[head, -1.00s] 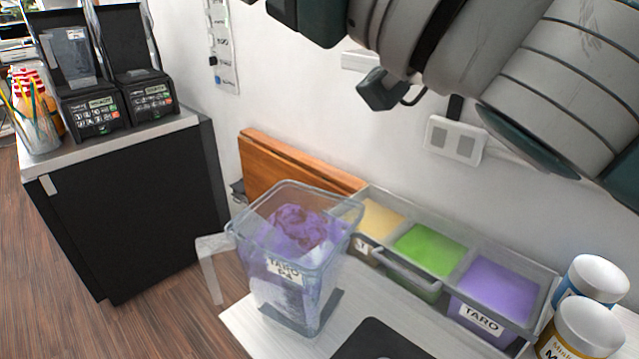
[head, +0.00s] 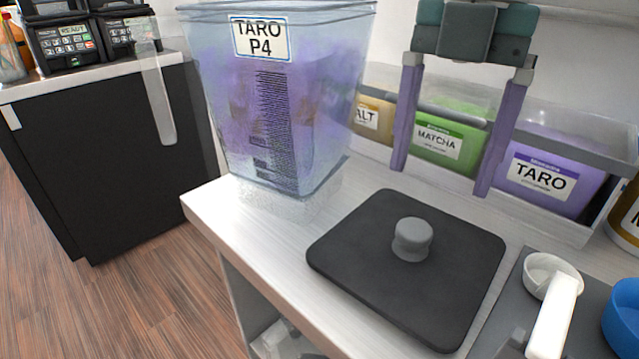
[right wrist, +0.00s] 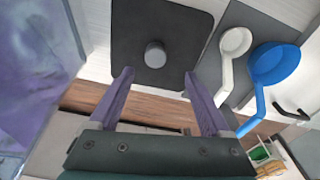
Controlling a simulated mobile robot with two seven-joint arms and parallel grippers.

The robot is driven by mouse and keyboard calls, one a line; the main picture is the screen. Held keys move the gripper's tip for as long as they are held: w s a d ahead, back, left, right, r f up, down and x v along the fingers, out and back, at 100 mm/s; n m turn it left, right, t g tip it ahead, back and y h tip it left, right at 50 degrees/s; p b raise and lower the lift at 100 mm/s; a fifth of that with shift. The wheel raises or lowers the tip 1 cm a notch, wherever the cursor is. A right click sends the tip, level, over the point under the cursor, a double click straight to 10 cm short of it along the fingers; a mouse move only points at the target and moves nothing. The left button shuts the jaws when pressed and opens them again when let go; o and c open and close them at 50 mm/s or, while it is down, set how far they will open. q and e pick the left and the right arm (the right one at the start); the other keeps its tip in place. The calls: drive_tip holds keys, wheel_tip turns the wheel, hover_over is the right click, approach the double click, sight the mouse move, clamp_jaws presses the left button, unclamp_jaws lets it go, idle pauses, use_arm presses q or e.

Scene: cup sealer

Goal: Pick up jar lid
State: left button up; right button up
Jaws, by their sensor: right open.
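The jar lid (head: 350,262) is a flat black square with rounded corners and a grey round knob (head: 412,240) at its middle. It lies on the white counter in front of the jar. In the right wrist view the lid (right wrist: 190,30) lies beyond the fingertips, with its knob (right wrist: 155,54) roughly between their lines. My right gripper (head: 440,180) is open and empty, its purple fingers pointing down behind the lid, apart from it. It also shows in the right wrist view (right wrist: 158,78). The clear jar (head: 290,100) labelled TARO P4 stands open, holding purple powder. My left gripper is not in view.
A rack with matcha (head: 440,142) and taro (head: 545,180) tubs stands behind the lid along the wall. A white scoop (head: 555,315) and a blue scoop (head: 622,325) lie to the right. The counter's left edge drops to the floor.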

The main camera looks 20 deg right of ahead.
sight(415, 228)
drive_tip(key=f, duration=0.4)
drive_tip(key=a+f, duration=0.1)
drive_tip(key=f, duration=0.2)
drive_tip(key=shift+f+p, duration=0.1)
drive_tip(key=shift+p, duration=0.25)
drive_tip(key=shift+c, duration=0.3)
clamp_jaws()
